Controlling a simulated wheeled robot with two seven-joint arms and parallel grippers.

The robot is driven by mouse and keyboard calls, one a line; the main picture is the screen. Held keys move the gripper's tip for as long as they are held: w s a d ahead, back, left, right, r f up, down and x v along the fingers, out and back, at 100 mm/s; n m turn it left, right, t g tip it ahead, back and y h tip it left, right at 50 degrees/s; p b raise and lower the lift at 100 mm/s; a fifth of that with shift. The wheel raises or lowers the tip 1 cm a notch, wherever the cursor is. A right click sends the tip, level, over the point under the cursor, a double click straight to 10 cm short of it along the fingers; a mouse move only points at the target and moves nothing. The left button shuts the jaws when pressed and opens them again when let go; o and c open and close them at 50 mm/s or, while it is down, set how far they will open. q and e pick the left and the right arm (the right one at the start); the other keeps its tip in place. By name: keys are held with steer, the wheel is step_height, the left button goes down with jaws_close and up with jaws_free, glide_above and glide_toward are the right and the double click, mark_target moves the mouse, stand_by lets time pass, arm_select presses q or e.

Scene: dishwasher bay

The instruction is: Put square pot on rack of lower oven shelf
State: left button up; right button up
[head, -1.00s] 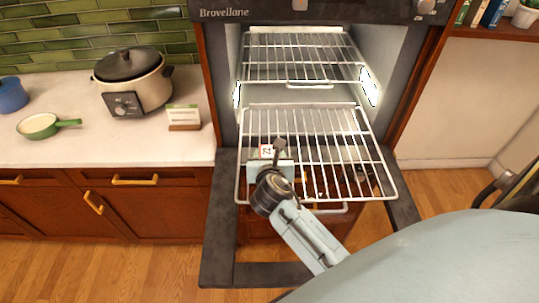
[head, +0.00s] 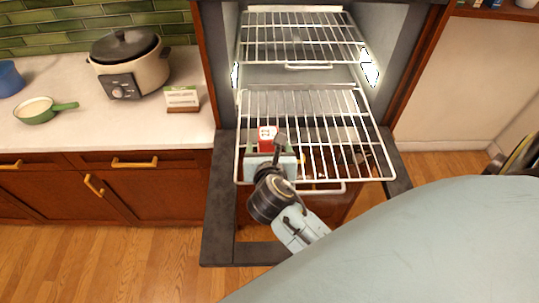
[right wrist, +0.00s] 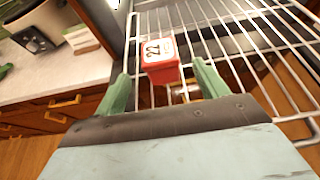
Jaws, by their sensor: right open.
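The lower oven rack (head: 371,168) is pulled out over the open oven door; no pot shows on its visible part. My right gripper (head: 268,150) is over the rack's left part, its fingers open. In the right wrist view its two green fingers (right wrist: 163,78) stand apart, with a small red box marked 22 (right wrist: 161,66) between or just beyond them. The box also shows in the head view (head: 266,139); I cannot tell whether it touches the rack. A green-handled pan (head: 38,110) sits on the counter, and I cannot tell whether it is the square pot. My left gripper is out of view.
The upper rack (head: 300,42) is inside the oven. The open door (head: 219,215) juts out below the lower rack. A slow cooker (head: 130,68), a small card stand (head: 182,98) and a blue pot (head: 9,79) stand on the left counter. The rack's right side is clear.

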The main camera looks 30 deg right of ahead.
steer(key=shift+v, duration=2.25)
